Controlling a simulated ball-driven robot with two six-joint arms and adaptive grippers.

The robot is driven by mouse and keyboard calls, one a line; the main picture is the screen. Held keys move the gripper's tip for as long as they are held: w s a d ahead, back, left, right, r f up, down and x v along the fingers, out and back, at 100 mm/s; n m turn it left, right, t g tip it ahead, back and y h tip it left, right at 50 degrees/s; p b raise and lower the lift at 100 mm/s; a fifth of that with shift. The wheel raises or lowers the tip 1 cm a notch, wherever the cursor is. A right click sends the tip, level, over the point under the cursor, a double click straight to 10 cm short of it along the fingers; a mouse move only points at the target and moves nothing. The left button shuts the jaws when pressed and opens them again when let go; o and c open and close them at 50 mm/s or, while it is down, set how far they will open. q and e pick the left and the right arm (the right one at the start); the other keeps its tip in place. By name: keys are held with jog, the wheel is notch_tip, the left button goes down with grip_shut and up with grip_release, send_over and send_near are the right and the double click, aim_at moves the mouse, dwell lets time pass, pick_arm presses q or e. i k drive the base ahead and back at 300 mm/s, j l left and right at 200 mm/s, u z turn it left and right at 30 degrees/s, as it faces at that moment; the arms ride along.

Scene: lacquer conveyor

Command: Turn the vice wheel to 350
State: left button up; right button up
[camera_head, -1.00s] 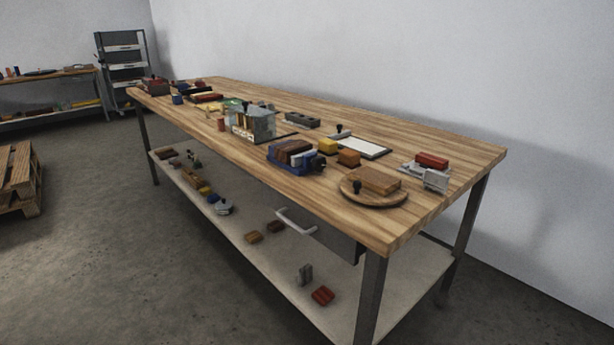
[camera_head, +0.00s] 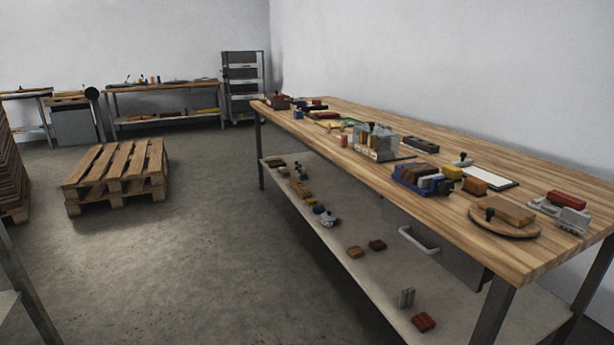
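A long wooden workbench (camera_head: 372,128) runs from the middle to the right edge. On it a blue fixture (camera_head: 432,186) has brown blocks in it and a dark part at its right; it looks like a vice, but I cannot make out a wheel or any number. A grey device (camera_head: 570,216) with a red block on top stands at the far right of the bench; I cannot tell whether it is a vice. A round wooden disc (camera_head: 476,223) with a black knob and a wooden block lies near the front edge. Neither of my grippers is in view.
A grey box-like fixture (camera_head: 378,143) and a white framed board (camera_head: 491,176) share the bench. A lower shelf (camera_head: 372,283) holds loose parts. A wooden pallet (camera_head: 117,166) stands left on the floor. Open floor (camera_head: 225,250) lies between it and the bench.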

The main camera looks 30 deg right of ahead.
aim_at(446, 187)
jog(key=k+l+u, duration=0.1)
jog(key=l+u, duration=0.25)
jog(key=k+l+u, duration=0.1)
jog(key=l+u, duration=0.25)
jog(key=k+l+u, duration=0.2)
jog(key=l+u, duration=0.15)
jog(key=k+l+u, duration=0.2)
jog(key=l+u, duration=0.15)
jog(key=k+l, duration=0.65)
jog(key=l, duration=0.15)
jog(key=k+l, duration=1.3)
jog(key=l, duration=0.25)
